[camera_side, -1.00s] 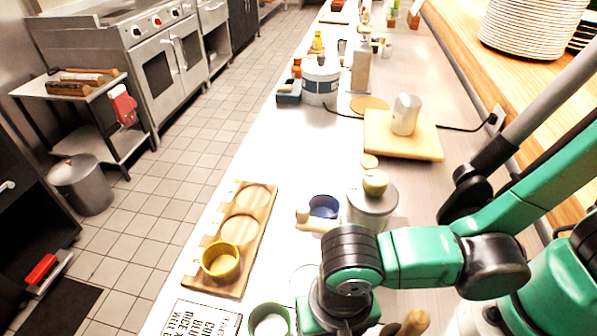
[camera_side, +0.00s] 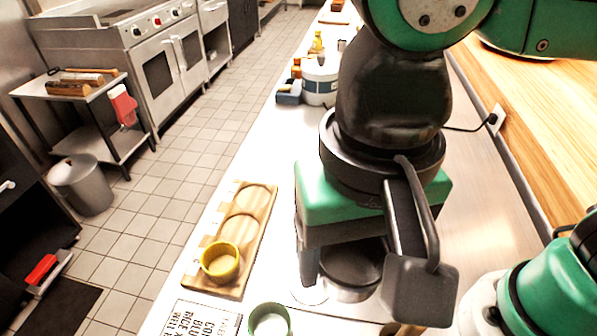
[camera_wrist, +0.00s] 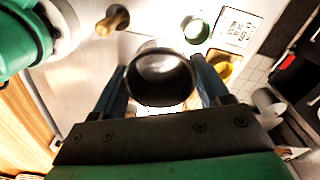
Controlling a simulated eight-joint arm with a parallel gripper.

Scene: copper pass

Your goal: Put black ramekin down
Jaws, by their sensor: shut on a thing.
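My gripper (camera_side: 352,280) is over the near counter, fingers pointing down, shut on the black ramekin (camera_side: 350,258). In the wrist view the ramekin (camera_wrist: 160,90) sits upright between the two fingers of my gripper (camera_wrist: 160,80), with its open rim showing. I cannot tell how far its base is above the counter. A wooden board (camera_side: 213,245) with round recesses lies to the left. A yellow ramekin (camera_side: 221,263) sits in its nearest recess. The two farther recesses are empty.
A green ramekin (camera_side: 269,320) and a lettered card (camera_side: 202,320) are at the near counter edge; the green ramekin also shows in the wrist view (camera_wrist: 196,29). A white pot (camera_side: 320,82) stands farther back. My arm hides much of the counter's right side.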

